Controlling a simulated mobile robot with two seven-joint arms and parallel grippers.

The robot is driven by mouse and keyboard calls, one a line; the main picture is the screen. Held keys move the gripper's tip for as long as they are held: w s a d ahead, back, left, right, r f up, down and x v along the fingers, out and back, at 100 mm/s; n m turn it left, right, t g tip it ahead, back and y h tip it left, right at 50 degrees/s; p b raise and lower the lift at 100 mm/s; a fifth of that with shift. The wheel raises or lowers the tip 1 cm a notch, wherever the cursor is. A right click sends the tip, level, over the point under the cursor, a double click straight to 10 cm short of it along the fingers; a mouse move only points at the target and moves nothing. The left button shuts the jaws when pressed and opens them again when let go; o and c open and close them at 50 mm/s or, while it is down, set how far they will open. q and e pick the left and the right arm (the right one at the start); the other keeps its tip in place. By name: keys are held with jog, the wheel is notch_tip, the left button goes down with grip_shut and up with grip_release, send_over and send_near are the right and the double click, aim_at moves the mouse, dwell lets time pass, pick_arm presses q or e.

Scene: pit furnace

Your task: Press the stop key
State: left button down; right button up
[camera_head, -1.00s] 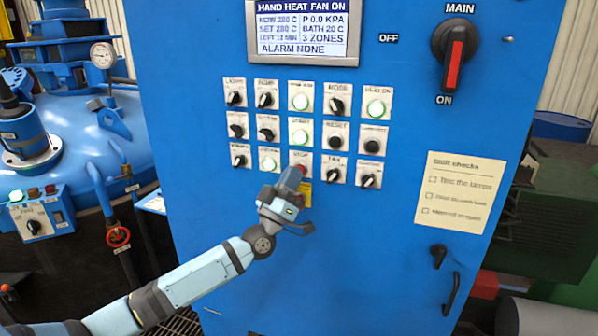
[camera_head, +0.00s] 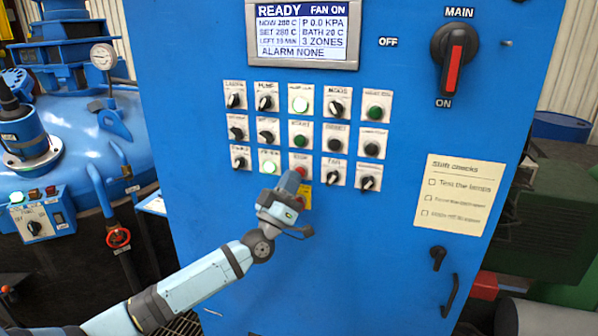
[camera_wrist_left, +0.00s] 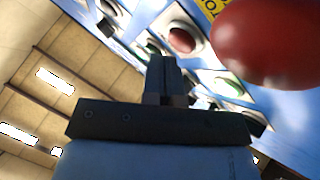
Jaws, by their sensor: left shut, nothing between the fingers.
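The stop key (camera_head: 301,171) is a red button under a STOP label in the lowest row of the blue panel. My left gripper (camera_head: 292,179) is shut and empty, its tips just below and in front of this key, partly covering it. In the left wrist view the shut fingers (camera_wrist_left: 165,70) point towards a red round button (camera_wrist_left: 182,40), which looks like the stop key, with a visible gap in the picture. Contact cannot be told for certain. My right gripper is not in view.
A larger red knob (camera_wrist_left: 265,42) by a yellow plate looms close in the wrist view. Knobs and lamps surround the stop key. The display (camera_head: 302,33) reads READY, FAN ON, ALARM NONE. The main switch (camera_head: 455,60) points to ON.

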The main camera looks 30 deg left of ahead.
pick_arm(q)
jog(key=shift+s, duration=0.35)
jog(key=s+p, duration=0.1)
jog(key=s, duration=0.1)
jog(key=s+d+p, duration=0.1)
jog(key=s, duration=0.1)
jog(key=shift+s+d+p, duration=0.15)
jog(key=shift+s+p, duration=0.2)
jog(key=shift+s, duration=0.05)
dwell(0.7)
